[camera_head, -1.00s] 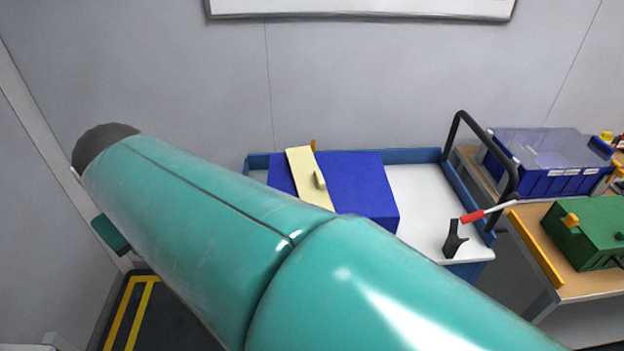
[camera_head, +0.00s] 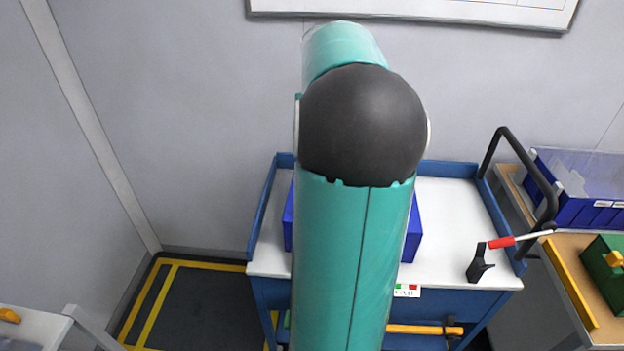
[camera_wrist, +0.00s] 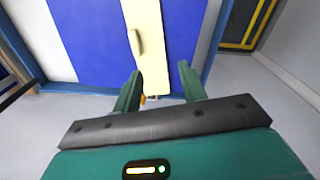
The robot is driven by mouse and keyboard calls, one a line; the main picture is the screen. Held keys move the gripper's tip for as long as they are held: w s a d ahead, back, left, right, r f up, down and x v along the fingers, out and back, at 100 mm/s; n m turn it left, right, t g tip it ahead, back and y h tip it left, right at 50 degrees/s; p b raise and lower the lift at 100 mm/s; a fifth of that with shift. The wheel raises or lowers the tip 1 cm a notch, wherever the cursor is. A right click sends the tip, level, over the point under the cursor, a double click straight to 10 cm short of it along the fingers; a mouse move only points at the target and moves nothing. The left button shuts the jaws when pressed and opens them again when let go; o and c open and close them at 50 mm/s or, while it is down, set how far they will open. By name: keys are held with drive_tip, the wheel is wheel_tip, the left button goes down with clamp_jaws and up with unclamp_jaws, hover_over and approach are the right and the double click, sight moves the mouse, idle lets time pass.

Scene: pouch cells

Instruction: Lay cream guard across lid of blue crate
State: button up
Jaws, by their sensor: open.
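The blue crate stands on a trolley, mostly hidden behind my arm in the head view, with a side showing (camera_head: 413,235). Its blue lid fills much of the wrist view (camera_wrist: 85,40). The cream guard (camera_wrist: 151,60), a long flat strip with a small raised handle, lies across the lid in the wrist view; its upper end runs out of the picture. The head view hides the guard. My gripper (camera_wrist: 161,68) is open and empty. Its fingers appear on either side of the guard's lower part, apart from the handle; I cannot tell the height gap.
The trolley's white top (camera_head: 450,215) is clear right of the crate, except for a black holder (camera_head: 478,265) with a red-and-white tool (camera_head: 515,240). A black handle (camera_head: 540,175) rises at the right. A workbench (camera_head: 565,260) with a green box (camera_head: 605,270) stands beyond.

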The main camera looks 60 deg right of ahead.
drive_tip(key=s+d+f+m, duration=0.1)
drive_tip(key=s+d, duration=0.3)
drive_tip(key=d, duration=0.1)
drive_tip(key=shift+y, duration=0.3)
drive_tip(key=f, duration=1.4)
drive_tip(key=shift+s+a, duration=0.15)
drive_tip(key=shift+s, duration=0.05)
clamp_jaws()
